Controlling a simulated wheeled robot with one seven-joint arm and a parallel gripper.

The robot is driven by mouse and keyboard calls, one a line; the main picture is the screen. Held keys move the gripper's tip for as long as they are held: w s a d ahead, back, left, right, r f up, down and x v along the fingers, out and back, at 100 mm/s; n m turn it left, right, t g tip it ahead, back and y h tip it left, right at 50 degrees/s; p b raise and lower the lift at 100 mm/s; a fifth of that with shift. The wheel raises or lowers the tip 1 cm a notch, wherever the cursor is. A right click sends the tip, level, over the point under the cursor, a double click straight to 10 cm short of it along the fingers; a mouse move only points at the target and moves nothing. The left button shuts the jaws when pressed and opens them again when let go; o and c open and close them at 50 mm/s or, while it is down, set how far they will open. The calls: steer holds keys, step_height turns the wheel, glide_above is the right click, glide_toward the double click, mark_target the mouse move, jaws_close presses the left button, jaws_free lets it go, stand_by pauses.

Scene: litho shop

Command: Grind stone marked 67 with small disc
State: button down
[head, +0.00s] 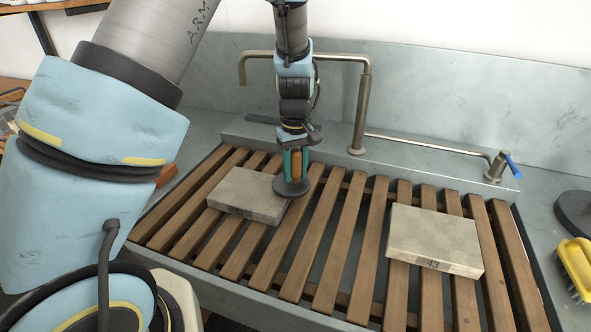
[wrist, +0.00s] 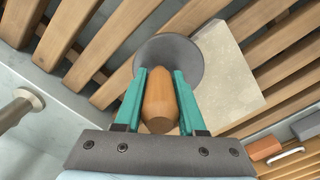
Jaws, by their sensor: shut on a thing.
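My gripper (head: 293,164) is shut on the wooden handle (wrist: 159,101) of a small grey disc (head: 291,188). The disc is at the right edge of a pale stone slab (head: 245,194) on the left part of the slatted rack; I cannot tell if it touches the slab. In the wrist view the disc (wrist: 169,56) covers one corner of the slab (wrist: 232,75), and part of it is over the slats. No number shows on this slab. A second slab (head: 434,235), marked 43 on its front edge, lies on the right part of the rack.
The wooden rack (head: 318,230) spans a metal sink with gaps between slats. A bent tap pipe (head: 363,105) stands behind it, with a blue-tipped valve (head: 508,163) at right. A larger dark disc (head: 575,212) and a yellow brush (head: 577,266) are at the right edge. Bare slats separate the slabs.

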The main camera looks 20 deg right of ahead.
steer(key=shift+f+b, duration=0.4)
steer(key=shift+f, duration=0.35)
steer(key=shift+w, duration=0.15)
steer(key=shift+w+a, duration=1.7)
steer(key=shift+a, duration=0.15)
steer(key=shift+w+a, duration=1.7)
steer(key=shift+a, duration=0.15)
steer(key=shift+w+a+f+b, duration=0.1)
steer(key=shift+w+a+b, duration=0.25)
steer(key=shift+w+a, duration=3.1)
steer(key=shift+a, duration=0.3)
